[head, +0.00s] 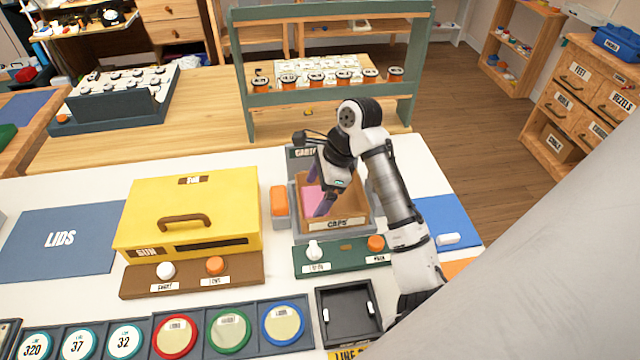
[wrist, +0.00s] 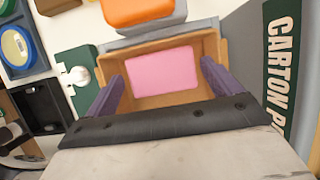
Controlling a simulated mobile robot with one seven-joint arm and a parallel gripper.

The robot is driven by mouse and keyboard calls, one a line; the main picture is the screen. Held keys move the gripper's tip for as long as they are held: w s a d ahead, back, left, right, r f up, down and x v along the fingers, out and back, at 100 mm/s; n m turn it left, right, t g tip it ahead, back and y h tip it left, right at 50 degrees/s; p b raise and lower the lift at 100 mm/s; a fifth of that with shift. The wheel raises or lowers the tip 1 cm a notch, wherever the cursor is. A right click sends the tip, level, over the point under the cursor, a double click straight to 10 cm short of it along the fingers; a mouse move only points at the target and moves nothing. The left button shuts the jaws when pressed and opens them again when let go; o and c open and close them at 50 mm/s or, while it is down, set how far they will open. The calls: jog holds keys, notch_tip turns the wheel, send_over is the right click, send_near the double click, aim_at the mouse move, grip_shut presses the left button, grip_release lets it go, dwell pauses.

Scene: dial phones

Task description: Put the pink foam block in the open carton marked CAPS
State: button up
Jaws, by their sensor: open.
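The open carton marked CAPS (head: 346,217) sits in a grey holder in the middle of the white table. The pink foam block (head: 313,199) lies inside the carton, and it also shows in the wrist view (wrist: 163,73) within the carton's walls (wrist: 211,61). My gripper (head: 318,192) is above the carton and points down into it. Its two purple fingers are spread apart in the wrist view (wrist: 160,88), one on each side of the block in the picture. They appear apart from the block.
A yellow box (head: 190,210) with a brown handle stands to the left. An orange block (head: 279,201) is beside the carton's holder. A green panel (head: 330,259) with knobs lies in front, and a black tray (head: 347,316) stands nearer. A blue-grey LIDS mat (head: 60,238) is bare at far left.

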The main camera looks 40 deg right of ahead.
jog(key=shift+r+b, duration=0.3)
jog(key=shift+r, duration=0.2)
jog(key=v, duration=1.2)
jog(key=shift+b, duration=0.3)
jog(key=shift+a+r, duration=0.1)
jog(key=shift+r, duration=0.05)
